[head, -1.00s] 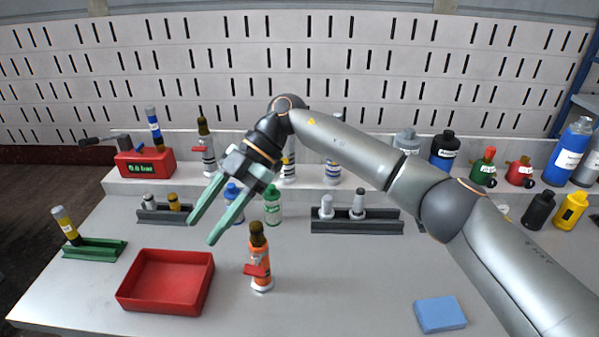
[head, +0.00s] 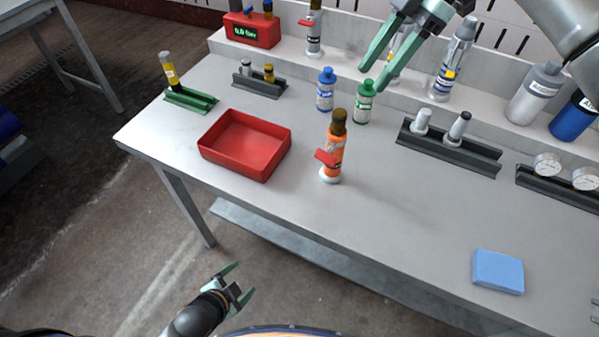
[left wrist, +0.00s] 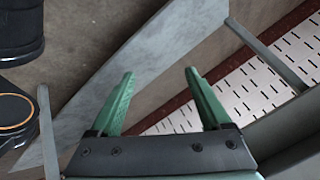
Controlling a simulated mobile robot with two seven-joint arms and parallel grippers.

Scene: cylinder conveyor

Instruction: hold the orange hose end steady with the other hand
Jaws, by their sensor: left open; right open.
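The orange cylinder (head: 332,158), which best matches the orange hose end, stands upright on the table. It has a dark brown top, a red clip-like part on its side and a white base; no hose shows on it. My right gripper (head: 370,78) is open and empty, above and behind it, near the green-labelled bottle (head: 364,104) in the picture. My left gripper (head: 245,277) is open and empty, in front of the table's near edge and well away from the cylinder. The left wrist view shows its open green fingers (left wrist: 157,72) with nothing between them.
A red tray (head: 246,143) lies left of the cylinder. A blue-capped bottle (head: 325,90) stands behind it. A dark rack (head: 450,150) with two grey-white pieces and a blue block (head: 498,271) are to the right. The table front between cylinder and blue block is clear.

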